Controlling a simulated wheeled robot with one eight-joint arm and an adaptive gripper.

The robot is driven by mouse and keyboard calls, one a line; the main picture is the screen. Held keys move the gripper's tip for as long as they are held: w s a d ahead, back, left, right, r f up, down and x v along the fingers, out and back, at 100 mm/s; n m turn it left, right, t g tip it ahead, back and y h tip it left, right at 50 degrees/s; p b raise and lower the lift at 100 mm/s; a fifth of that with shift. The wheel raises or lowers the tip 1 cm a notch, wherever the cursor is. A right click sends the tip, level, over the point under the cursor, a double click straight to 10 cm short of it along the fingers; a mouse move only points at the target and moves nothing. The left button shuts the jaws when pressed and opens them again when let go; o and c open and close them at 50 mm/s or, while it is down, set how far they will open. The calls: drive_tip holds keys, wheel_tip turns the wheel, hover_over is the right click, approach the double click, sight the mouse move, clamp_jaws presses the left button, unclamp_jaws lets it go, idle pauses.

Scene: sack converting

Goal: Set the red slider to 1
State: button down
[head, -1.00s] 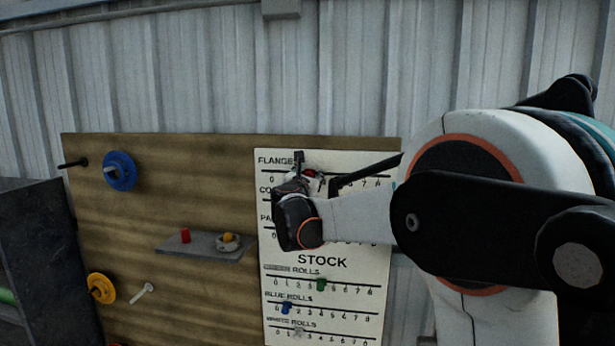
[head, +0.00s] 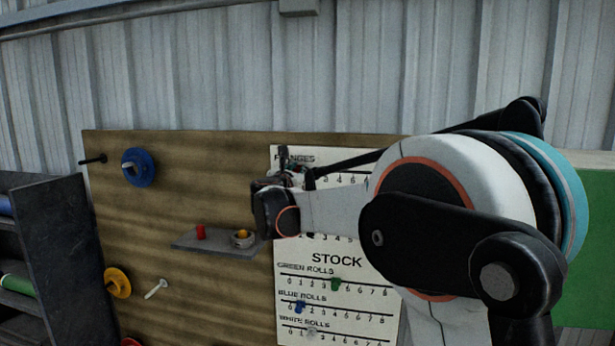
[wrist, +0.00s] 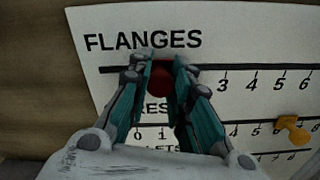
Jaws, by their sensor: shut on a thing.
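The red slider (wrist: 161,84) is on the top FLANGES line of the white board (wrist: 215,35) in the wrist view. My gripper (wrist: 161,62) is shut on it, with a teal-padded finger on each side. The numbers 3 to 6 show to the right of the gripper. The fingers hide the lower numbers, so the slider's exact mark cannot be read. In the head view my gripper (head: 284,163) is at the left end of the FLANGES line and hides the red slider.
An orange slider (wrist: 293,131) is on the line below, to the right. Green (head: 336,284) and blue (head: 299,307) sliders are on the STOCK lines. A small shelf (head: 210,243) with a red piece (head: 200,231) sticks out left of the board, close to my gripper.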

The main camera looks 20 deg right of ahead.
drive_tip(key=c, duration=1.4)
unclamp_jaws()
drive_tip(key=v, duration=1.2)
